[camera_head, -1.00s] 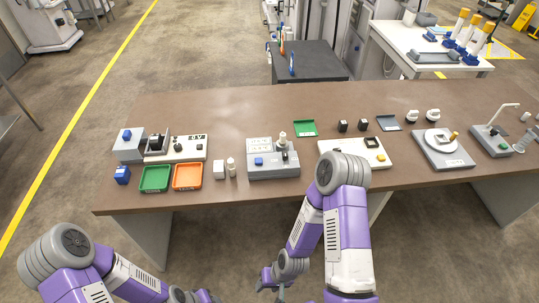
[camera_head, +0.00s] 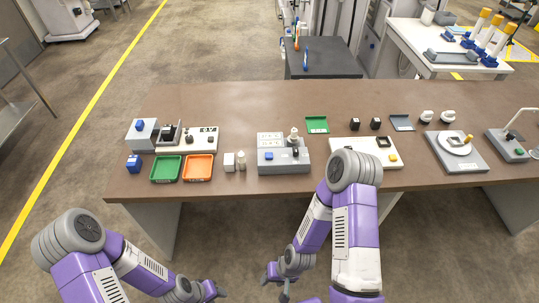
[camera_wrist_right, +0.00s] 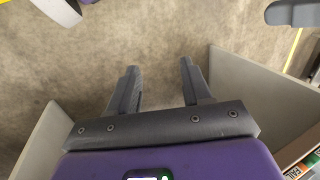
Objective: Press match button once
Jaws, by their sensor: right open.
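No label reading "match" is legible, so I cannot tell which button is the match button. A blue button (camera_head: 297,155) sits on a grey device (camera_head: 283,168) at the table's middle. A yellow button (camera_head: 393,157) sits on a white panel (camera_head: 350,158) to its right. A green button (camera_head: 520,152) is on the grey stand at far right. My right gripper (camera_head: 283,293) is low in front of the table; in the right wrist view (camera_wrist_right: 158,68) its fingers are apart and empty above the floor. My left gripper (camera_head: 218,291) is also low in front of the table, its jaws unclear.
A black cart (camera_head: 325,62) stands behind. Bare tabletop lies along the back left.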

